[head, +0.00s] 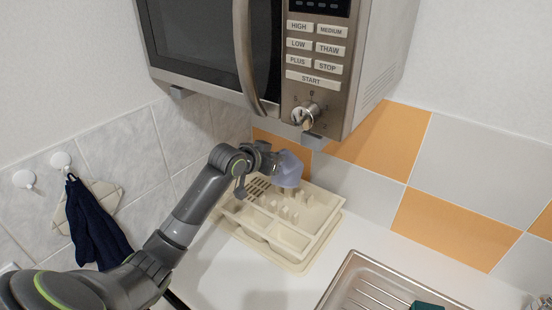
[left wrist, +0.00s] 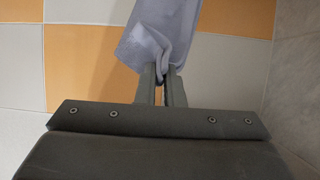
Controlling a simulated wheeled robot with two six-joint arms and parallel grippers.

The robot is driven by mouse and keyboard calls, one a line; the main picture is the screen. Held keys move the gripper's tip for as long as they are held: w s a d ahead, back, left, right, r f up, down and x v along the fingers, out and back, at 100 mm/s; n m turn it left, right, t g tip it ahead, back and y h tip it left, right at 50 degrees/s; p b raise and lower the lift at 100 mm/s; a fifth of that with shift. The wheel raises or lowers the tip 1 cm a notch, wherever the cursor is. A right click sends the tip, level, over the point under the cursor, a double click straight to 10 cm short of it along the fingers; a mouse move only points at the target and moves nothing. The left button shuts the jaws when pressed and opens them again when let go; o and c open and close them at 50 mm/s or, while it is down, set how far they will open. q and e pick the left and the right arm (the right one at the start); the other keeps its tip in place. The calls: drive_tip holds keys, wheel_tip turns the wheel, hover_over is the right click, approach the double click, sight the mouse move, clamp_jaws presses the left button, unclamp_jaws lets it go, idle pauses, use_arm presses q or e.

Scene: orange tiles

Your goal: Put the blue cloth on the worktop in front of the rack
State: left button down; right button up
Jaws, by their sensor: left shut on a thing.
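The blue cloth (head: 290,170), pale blue-grey, hangs from my left gripper (head: 273,158) in the head view, over the back part of the rack. The left wrist view shows the cloth (left wrist: 158,35) pinched between the fingertips of my left gripper (left wrist: 161,82), which is shut on it. The cream rack (head: 287,240) stands on the white worktop (head: 225,275) under the microwave. Whether the cloth touches the rack, I cannot tell. My left arm hides part of the rack's left side. My right gripper is not in view.
A microwave (head: 345,60) hangs just above my left gripper. A dark navy cloth (head: 95,230) and a cream pot holder (head: 105,192) hang from a wall hook at left. A metal sink (head: 350,275) with a dark green item (head: 427,305) is at right. Worktop in front of the rack is clear.

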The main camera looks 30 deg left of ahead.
use_arm(q)
drive_tip(key=shift+s, duration=0.1)
drive_tip(key=s+a+f, duration=0.2)
drive_tip(key=s+f, duration=0.2)
drive_tip(key=s, duration=0.4)
drive_tip(key=s+a+f+b, duration=0.1)
drive_tip(key=s+a+f, duration=0.1)
drive_tip(key=s+f, duration=0.3)
drive_tip(key=s+a+f, duration=0.1)
drive_tip(key=s+f, duration=0.3)
drive_tip(key=s, duration=0.8)
drive_tip(key=shift+s+a+f, duration=0.3)
drive_tip(key=shift+a+f, duration=0.1)
drive_tip(key=shift+w, duration=0.1)
drive_tip(key=w+a+f+n+y, duration=0.2)
drive_tip(key=w+a+n+y, duration=0.45)
drive_tip(key=w, duration=0.25)
drive_tip(key=shift+g, duration=0.3)
drive_tip(key=s+d+f, duration=0.4)
drive_tip(key=s, duration=0.1)
drive_tip(key=s+d+f, duration=0.4)
drive_tip(key=s+f, duration=0.1)
drive_tip(key=s+d+f, duration=0.5)
drive_tip(key=shift+f, duration=0.2)
